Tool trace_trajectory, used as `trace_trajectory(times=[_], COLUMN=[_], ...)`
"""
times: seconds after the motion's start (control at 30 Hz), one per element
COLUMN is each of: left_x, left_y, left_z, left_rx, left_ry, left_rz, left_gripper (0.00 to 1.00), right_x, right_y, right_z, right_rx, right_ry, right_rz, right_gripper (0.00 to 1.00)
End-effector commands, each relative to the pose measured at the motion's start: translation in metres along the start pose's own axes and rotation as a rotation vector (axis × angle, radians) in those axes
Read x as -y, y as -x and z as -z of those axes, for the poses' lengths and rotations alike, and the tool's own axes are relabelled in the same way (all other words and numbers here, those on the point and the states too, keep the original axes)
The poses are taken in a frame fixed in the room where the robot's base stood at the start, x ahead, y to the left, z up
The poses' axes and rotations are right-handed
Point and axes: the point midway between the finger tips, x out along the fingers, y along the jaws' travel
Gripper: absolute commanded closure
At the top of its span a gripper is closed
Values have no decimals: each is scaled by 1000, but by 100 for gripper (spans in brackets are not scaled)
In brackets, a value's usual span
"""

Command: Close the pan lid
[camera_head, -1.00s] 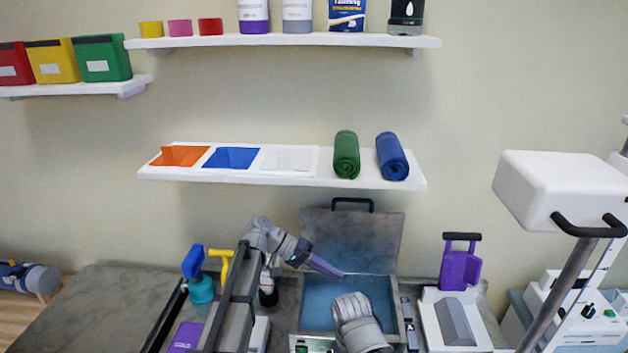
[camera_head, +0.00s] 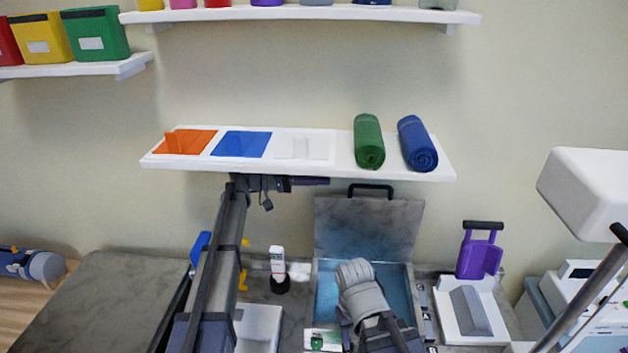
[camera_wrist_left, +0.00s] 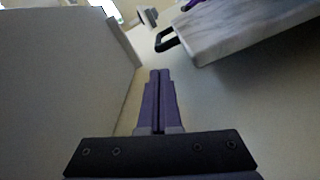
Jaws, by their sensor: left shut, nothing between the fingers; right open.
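The pan's stone-grey lid (camera_head: 368,228) stands open and upright at the back of the pan (camera_head: 318,295), which has a blue inside. A black handle (camera_head: 370,190) is on the lid's top edge. My left gripper (camera_head: 312,181) is shut and empty, up under the shelf, left of the handle and apart from it. In the left wrist view its purple fingers (camera_wrist_left: 158,100) are together, with the lid (camera_wrist_left: 250,28) and its handle (camera_wrist_left: 167,40) beyond to the right. My right gripper (camera_head: 360,288) is open in front of the pan's inside; its fingertips are hard to make out.
A shelf (camera_head: 300,172) with green (camera_head: 369,142) and blue rolls (camera_head: 417,144) hangs just above my left gripper and the lid. A white bottle (camera_head: 277,262) stands left of the pan. A purple caddy (camera_head: 480,253) and white tray (camera_head: 448,320) are right of it.

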Motion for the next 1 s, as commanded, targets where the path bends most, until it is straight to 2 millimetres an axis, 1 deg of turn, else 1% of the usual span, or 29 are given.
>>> trace_trajectory(times=[0.03,0.2,0.3,0.4,0.57,0.87,1.0], left_x=[0,0,0,0,0,0,0], left_y=[-10,-37,-48,-55,-59,-60,-64], left_z=[-1,-1,0,0,0,0,-2], left_rx=[2,1,1,0,0,0,0], left_ry=[0,0,0,0,0,0,-17], left_rz=[0,0,0,1,1,1,0], left_gripper=[100,100,100,100,100,100,100], right_x=[0,0,0,0,0,0,0], right_y=[0,0,0,1,1,1,0], right_z=[0,0,0,0,0,0,0], right_rx=[0,0,0,0,0,0,0], right_ry=[0,0,0,0,0,0,0], right_rz=[0,0,0,0,0,0,0], right_gripper=[50,50,50,50,50,50,50])
